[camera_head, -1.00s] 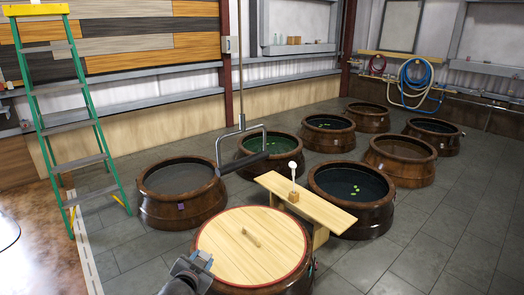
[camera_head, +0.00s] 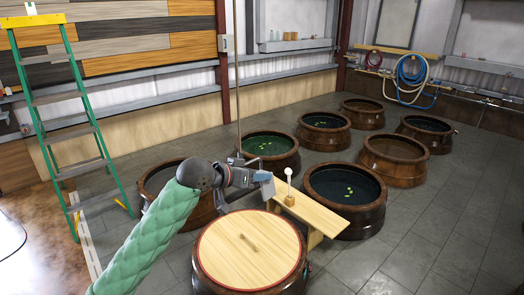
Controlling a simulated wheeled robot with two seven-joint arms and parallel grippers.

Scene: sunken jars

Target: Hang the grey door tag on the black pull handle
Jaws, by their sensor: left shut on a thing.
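My left gripper (camera_head: 258,178) is at the end of my green-sleeved arm, in front of the hanging grey metal frame. It is shut on a small blue-grey flat piece, which looks like the grey door tag (camera_head: 267,189). The tag hangs at the fingertips, left of the white knob. The grey frame (camera_head: 222,204) hangs from a thin rod. The black pull handle on it is mostly hidden behind my gripper. I cannot tell whether the tag touches the handle. My right gripper is not in view.
A jar with a pale wooden lid (camera_head: 246,250) stands below my gripper. A wooden plank (camera_head: 320,214) with a white knob (camera_head: 288,172) lies to its right. Several sunken brown jars fill the floor behind. A green ladder (camera_head: 75,130) stands at left. Open floor lies at right.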

